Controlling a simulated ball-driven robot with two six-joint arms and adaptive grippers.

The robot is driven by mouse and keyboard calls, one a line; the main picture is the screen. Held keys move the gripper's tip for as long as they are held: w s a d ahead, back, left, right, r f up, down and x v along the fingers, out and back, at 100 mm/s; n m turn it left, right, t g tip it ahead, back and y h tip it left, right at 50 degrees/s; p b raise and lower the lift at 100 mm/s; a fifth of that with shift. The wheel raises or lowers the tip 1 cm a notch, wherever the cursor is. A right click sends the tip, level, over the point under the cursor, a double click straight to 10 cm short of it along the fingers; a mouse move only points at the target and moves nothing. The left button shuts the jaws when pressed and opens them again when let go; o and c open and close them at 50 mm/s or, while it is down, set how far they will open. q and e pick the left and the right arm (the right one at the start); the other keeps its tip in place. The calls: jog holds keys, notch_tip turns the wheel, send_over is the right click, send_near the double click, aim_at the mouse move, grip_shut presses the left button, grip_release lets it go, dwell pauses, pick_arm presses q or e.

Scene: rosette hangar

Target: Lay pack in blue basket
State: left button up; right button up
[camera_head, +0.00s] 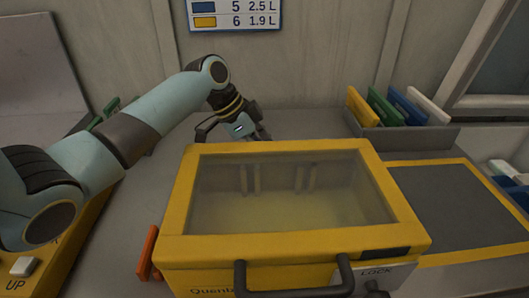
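My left gripper (238,127) reaches in from the left and hangs just behind the back edge of a yellow box with a clear lid. Its fingertips are partly hidden, so I cannot tell whether it is open or shut or holds anything. My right gripper is not in view. No pack can be made out for certain. No blue basket can be clearly made out; a partly cut-off blue object (519,196) with pale items by it shows at the right edge.
The yellow box (300,246), with a dark front handle, fills the middle. A grey tray (405,138) holds upright yellow, green, blue and white pieces at the back right. A yellow-framed grey panel (445,205) lies right of the box. An orange piece (148,252) is at its left.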

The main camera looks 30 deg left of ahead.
pick_arm(q)
jog(key=shift+f, duration=0.15)
jog(key=o, duration=1.5)
jog(key=shift+c, duration=0.2)
